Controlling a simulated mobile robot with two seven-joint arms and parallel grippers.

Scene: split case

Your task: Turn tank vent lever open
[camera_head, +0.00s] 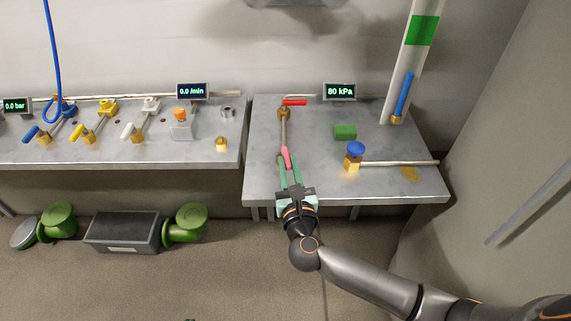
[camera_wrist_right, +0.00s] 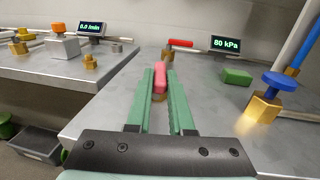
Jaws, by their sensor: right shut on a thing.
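My right gripper (camera_head: 290,172) reaches over the front of the right bench. Its green fingers are closed around a pinkish-red lever handle (camera_head: 287,155), which also shows between the fingertips in the right wrist view (camera_wrist_right: 160,79). The handle points roughly along the fingers, and a brass part shows just below it. A grey pipe (camera_head: 284,135) runs from there back to a brass valve with a red lever (camera_head: 295,102), turned sideways to the right. No label shows which lever is the tank vent. My left gripper is not in view.
A display (camera_head: 340,92) reads 80 kPa. A green block (camera_head: 345,132) and a blue-knobbed brass valve (camera_head: 355,150) stand to the right. A blue lever (camera_head: 404,95) sits on the upright white tube (camera_head: 409,63). The left bench (camera_head: 70,154) carries several valves.

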